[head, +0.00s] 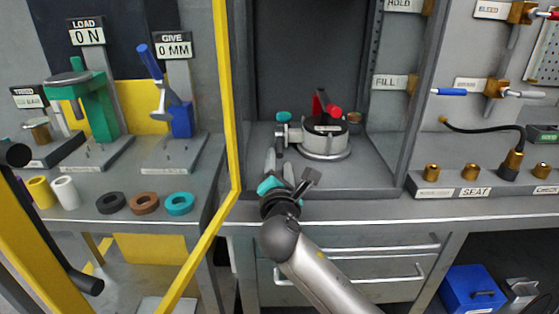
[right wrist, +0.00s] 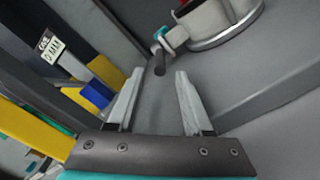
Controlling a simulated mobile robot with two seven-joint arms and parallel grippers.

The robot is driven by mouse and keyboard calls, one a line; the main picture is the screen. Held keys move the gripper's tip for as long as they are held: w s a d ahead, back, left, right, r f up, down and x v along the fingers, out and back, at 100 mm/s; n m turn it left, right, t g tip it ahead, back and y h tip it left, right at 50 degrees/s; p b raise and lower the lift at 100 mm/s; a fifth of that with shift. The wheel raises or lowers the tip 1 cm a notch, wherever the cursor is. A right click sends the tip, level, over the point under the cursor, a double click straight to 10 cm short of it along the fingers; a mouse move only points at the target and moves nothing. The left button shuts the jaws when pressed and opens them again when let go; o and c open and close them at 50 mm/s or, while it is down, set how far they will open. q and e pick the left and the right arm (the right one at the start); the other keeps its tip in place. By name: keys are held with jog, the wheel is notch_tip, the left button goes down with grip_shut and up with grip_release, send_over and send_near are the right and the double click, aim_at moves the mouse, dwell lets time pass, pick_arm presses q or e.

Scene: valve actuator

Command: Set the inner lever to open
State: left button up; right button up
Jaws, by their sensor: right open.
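The valve unit (head: 324,143) is a pale round body on a grey base inside the open cabinet, with a red part (head: 335,112) on top. Its lower body also shows in the right wrist view (right wrist: 222,25). A small lever-like stub (right wrist: 159,64) with a dark end and a teal collar (right wrist: 166,33) sticks out from its side. The teal part shows at the unit's left in the head view (head: 283,116). I cannot tell for sure which part is the inner lever. My right gripper (head: 279,163) is open and empty; in its wrist view the stub appears between the fingertips. My left gripper is out of view.
A yellow frame (head: 231,100) stands at the cabinet's left side. Left of it are a green press (head: 98,108), a blue-handled stand (head: 180,118) and several rings. Wall levers by the FILL plate (head: 388,82) and brass fittings (head: 470,172) are at right. The cabinet floor in front is clear.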

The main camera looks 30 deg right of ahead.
aim_at(279, 157)
jog(key=shift+b+x, duration=0.3)
jog(key=shift+x, duration=1.4)
grip_shut()
